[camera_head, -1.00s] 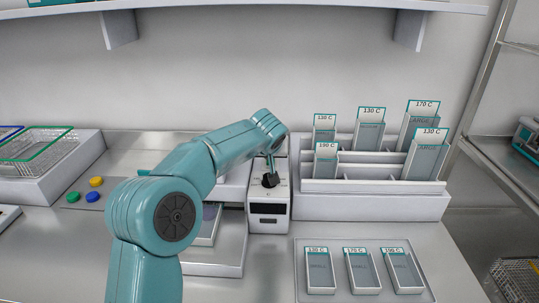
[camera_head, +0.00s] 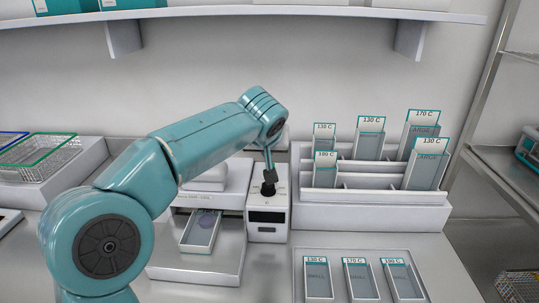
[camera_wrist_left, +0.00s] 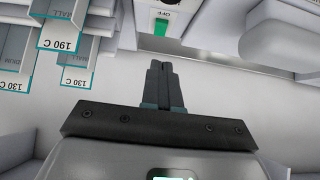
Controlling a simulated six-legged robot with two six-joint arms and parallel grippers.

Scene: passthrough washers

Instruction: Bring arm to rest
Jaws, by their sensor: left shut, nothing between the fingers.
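My left arm (camera_head: 200,140) comes in from the left in the head view, its wrist raised in front of the back wall. My left gripper (camera_head: 269,182) points down, small and dark, over or in front of a white control box (camera_head: 267,217); I cannot tell whether it touches it. In the left wrist view the left gripper's two dark fingers (camera_wrist_left: 160,85) are together with nothing between them. A green switch marked OFF (camera_wrist_left: 161,27) lies beyond the fingertips in that view. My right gripper is not in view.
A white rack (camera_head: 370,212) with labelled card boxes stands right of the control box. A tray (camera_head: 300,284) with 3 labelled boxes lies in front. Wire baskets (camera_head: 40,152) stand far left. A shelf (camera_head: 260,14) runs above.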

